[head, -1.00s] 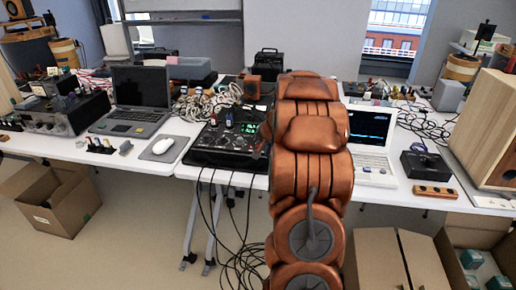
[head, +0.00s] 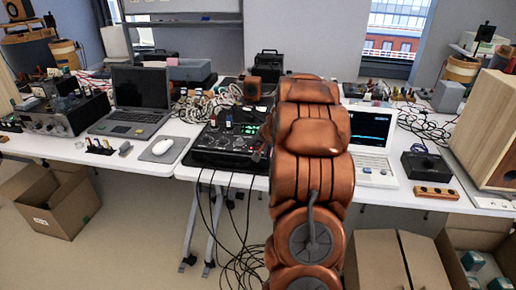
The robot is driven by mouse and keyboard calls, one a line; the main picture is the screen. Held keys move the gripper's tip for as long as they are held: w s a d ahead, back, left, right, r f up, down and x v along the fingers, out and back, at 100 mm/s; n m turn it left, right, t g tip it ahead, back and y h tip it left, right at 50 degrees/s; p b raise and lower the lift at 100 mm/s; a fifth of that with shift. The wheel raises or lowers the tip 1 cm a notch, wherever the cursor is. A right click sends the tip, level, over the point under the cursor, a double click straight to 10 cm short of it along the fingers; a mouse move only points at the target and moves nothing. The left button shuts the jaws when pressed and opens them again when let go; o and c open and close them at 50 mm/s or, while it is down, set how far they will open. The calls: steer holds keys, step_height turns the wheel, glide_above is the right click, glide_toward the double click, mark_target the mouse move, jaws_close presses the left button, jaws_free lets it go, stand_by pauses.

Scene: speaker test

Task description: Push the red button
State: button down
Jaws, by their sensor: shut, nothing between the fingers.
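A black control panel (head: 222,152) with knobs, small switches and a lit green display (head: 249,129) lies on the white table, just left of my arm. I cannot make out a red button for certain on it; its details are small and its right edge is covered by my arm. My orange arm rises through the middle of the view and reaches forward over the table. My gripper is not clearly seen; the arm links hide it.
A laptop (head: 135,115) and a white mouse (head: 163,146) stand to the left. A white computer (head: 375,165), a black box (head: 418,165), a wooden strip (head: 436,192) and a wooden speaker (head: 490,130) stand to the right. Cables hang below the table; cardboard boxes (head: 62,200) are on the floor.

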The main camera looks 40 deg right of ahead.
mark_target(259, 148)
steer(key=shift+f, duration=0.25)
steer(key=shift+r, duration=0.15)
stand_by(0.3)
steer(key=shift+r+p, duration=0.55)
steer(key=shift+r, duration=0.3)
step_height(259, 148, up, 6)
steer(key=p, duration=0.4)
steer(key=shift+p, duration=0.35)
